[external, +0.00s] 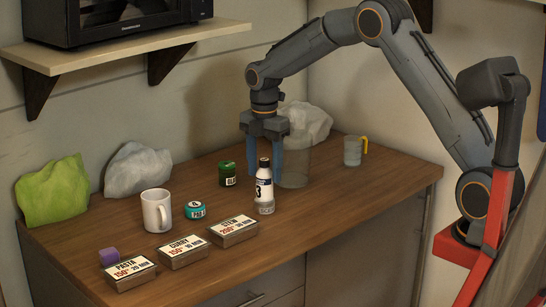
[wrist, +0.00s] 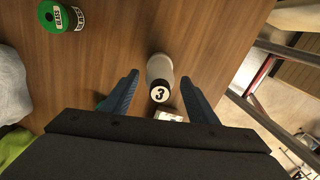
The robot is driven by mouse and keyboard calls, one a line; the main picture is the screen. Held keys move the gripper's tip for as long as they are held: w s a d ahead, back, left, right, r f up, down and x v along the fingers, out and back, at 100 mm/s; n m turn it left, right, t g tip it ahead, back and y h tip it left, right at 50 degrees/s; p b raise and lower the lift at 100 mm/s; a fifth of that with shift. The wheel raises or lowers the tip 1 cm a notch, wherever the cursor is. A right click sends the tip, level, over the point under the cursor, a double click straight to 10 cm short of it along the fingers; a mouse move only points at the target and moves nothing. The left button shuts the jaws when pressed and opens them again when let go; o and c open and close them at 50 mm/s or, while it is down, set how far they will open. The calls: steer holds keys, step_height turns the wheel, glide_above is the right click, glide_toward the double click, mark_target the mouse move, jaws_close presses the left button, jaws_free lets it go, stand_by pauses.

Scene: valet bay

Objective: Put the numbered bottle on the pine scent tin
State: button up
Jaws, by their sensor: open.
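My gripper (external: 266,172) is open and points down at the bottle's upper part. In the wrist view its fingers (wrist: 159,80) lie on either side of the bottle, with gaps. A small teal tin (external: 195,211) sits left of the bottle; its label is too small to read surely, but it may be the pine scent tin.
A green tin (external: 228,180) stands behind, labelled GLASS in the wrist view (wrist: 62,17). A white mug (external: 156,211) is left of the teal tin. Label boxes (external: 234,231) line the front. A clear container (external: 295,165) is close behind the bottle. Cloths lie along the wall.

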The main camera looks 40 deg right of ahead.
step_height(320, 180, up, 9)
steer(key=b, duration=0.2)
steer(key=shift+b, duration=0.3)
